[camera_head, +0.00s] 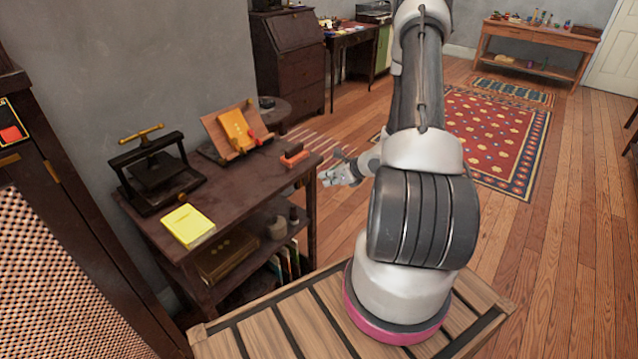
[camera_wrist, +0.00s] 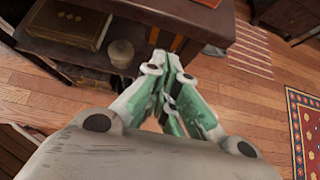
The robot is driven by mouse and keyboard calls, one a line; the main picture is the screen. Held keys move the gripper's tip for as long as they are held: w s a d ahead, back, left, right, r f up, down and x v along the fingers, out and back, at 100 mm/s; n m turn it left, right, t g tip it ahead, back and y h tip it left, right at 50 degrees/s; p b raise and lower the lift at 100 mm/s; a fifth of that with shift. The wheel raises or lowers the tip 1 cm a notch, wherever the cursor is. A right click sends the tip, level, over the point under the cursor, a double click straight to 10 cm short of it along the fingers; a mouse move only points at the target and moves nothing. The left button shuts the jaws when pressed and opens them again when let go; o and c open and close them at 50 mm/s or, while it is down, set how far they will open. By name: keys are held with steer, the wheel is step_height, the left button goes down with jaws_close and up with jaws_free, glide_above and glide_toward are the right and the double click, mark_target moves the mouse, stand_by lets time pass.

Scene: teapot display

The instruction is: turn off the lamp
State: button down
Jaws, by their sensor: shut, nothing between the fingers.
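No lamp that I can make out shows in either view. My gripper (camera_head: 328,179) is just right of a dark wooden side table (camera_head: 243,192), beside its right end and near the height of its top. In the wrist view my gripper (camera_wrist: 166,60) is shut and empty, its fingers close together in front of the table's edge. I cannot tell whether the fingertips touch the table.
On the table are a black press (camera_head: 155,170), a yellow book (camera_head: 188,225), a book stand (camera_head: 232,125) and an orange-and-dark block (camera_head: 295,155). A dark bureau (camera_head: 288,60) stands behind. Wooden floor and a red patterned rug (camera_head: 490,140) lie clear to the right.

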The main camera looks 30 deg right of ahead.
steer(key=r+v, duration=0.1)
steer(key=v, duration=0.5)
steer(key=shift+w+a, duration=0.15)
steer(key=shift+w, duration=0.15)
steer(key=s+a+r+n+g+y, duration=0.2)
steer(key=s+a+r+n+g, duration=0.25)
steer(key=s+n, duration=0.35)
steer(key=s+a+r+n+g+y, duration=0.2)
steer(key=s+a+r+n+g, duration=0.1)
steer(key=s+a+r+n, duration=0.4)
steer(key=s+r+n+t+h, duration=0.1)
steer(key=s+r+n+h, duration=0.2)
steer(key=r+n, duration=0.5)
steer(key=s+r+n+t+h, duration=0.1)
steer(key=s+r+n+h, duration=0.3)
steer(key=r+n, duration=0.5)
step_height(320, 180, up, 5)
steer(key=shift+s+d+r+h, duration=0.1)
steer(key=shift+s+d+h, duration=0.15)
steer(key=shift+s, duration=0.6)
